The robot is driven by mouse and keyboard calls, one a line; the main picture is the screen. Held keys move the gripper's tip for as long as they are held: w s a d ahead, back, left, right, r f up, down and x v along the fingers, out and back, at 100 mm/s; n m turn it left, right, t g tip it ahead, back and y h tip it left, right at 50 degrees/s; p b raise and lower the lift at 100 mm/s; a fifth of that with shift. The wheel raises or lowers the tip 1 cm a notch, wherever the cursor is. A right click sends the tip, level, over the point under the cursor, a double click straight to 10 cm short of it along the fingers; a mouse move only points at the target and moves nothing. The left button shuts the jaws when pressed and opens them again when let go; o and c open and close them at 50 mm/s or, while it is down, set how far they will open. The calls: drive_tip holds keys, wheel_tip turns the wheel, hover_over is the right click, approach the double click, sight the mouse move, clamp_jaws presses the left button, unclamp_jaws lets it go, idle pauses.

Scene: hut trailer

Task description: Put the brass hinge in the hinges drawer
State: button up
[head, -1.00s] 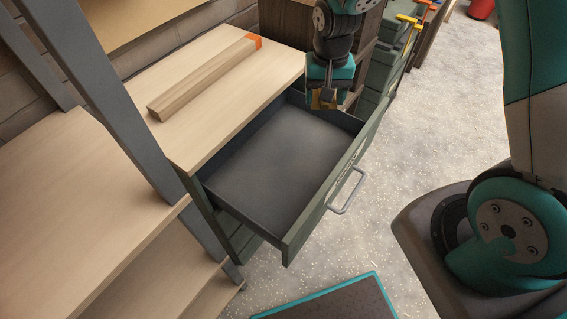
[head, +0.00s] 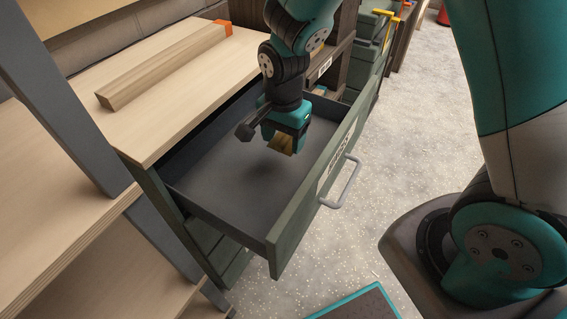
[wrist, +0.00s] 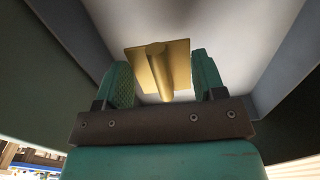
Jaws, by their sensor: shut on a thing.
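The brass hinge (head: 281,144) is held at the tip of my gripper (head: 285,138), inside the outline of the open drawer. In the wrist view the hinge (wrist: 160,68) shows as a gold plate with a round barrel between the two teal fingers of my gripper (wrist: 163,85). The fingers are shut on it. The open drawer (head: 225,178) is dark green with a grey inside, and its floor looks empty. The hinge appears to hang above that floor. A label on the drawer front is too small to read.
A wooden bar with an orange end (head: 165,65) lies on the pale cabinet top (head: 130,128) beside the drawer. The drawer's handle (head: 343,184) sticks out over the speckled floor. A grey upright post (head: 60,100) stands at the left.

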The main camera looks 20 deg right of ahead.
sight(283, 168)
wheel_tip(283, 168, down, 8)
drive_tip(key=shift+r+b, duration=0.1)
drive_tip(key=shift+b, duration=0.4)
drive_tip(key=o, duration=1)
wheel_tip(283, 168, up, 12)
drive_tip(key=shift+f+p, duration=0.2)
drive_tip(key=shift+p, duration=0.8)
drive_tip(key=s+a+r+n+y, duration=0.1)
drive_tip(key=s+r+n, duration=0.4)
drive_tip(key=s+n, duration=0.1)
drive_tip(key=s+a+r+n+y, duration=0.1)
drive_tip(key=s+r+n, duration=0.4)
drive_tip(key=s+n, duration=0.1)
drive_tip(key=s+a+r+n+y, duration=0.1)
drive_tip(key=s+r+n+y, duration=0.1)
drive_tip(key=s+r+n, duration=0.3)
drive_tip(key=shift+s+a+r+n, duration=0.1)
drive_tip(key=shift+s+a+n, duration=0.3)
drive_tip(key=shift+s+n, duration=0.15)
